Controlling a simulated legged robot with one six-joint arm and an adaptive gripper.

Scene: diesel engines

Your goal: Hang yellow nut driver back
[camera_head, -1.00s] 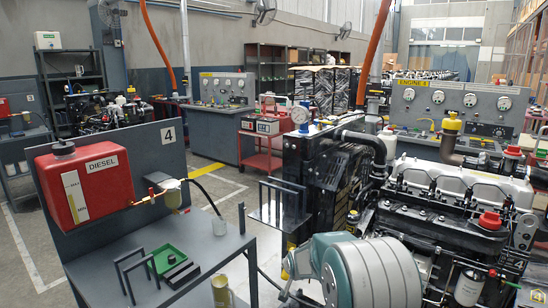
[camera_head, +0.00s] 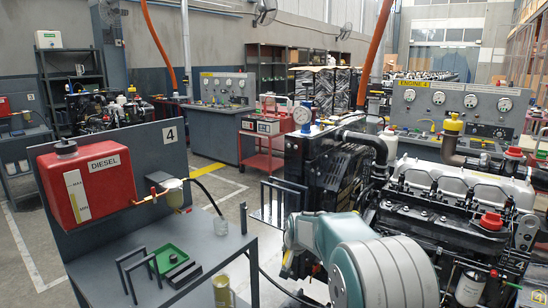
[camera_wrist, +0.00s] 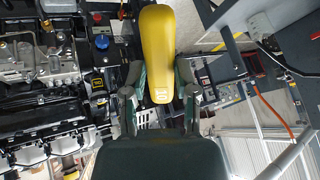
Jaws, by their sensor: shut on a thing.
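The yellow nut driver (camera_wrist: 157,45) shows in the wrist view as a smooth, rounded yellow handle pointing to the top of the picture. My gripper (camera_wrist: 160,90) is shut on it, with one dark green finger on each side of its lower end. The driver's shaft cannot be seen. In the head view my arm fills the lower middle; the gripper and the driver are not visible there. I cannot make out a hanging place for the driver in either view.
A diesel engine (camera_head: 440,205) stands at right, with a gauge panel (camera_head: 465,105) behind it. A black upright frame (camera_head: 268,205) stands near my arm. At left is a grey bench (camera_head: 215,248) with a red diesel tank (camera_head: 88,185). Open floor lies at far left.

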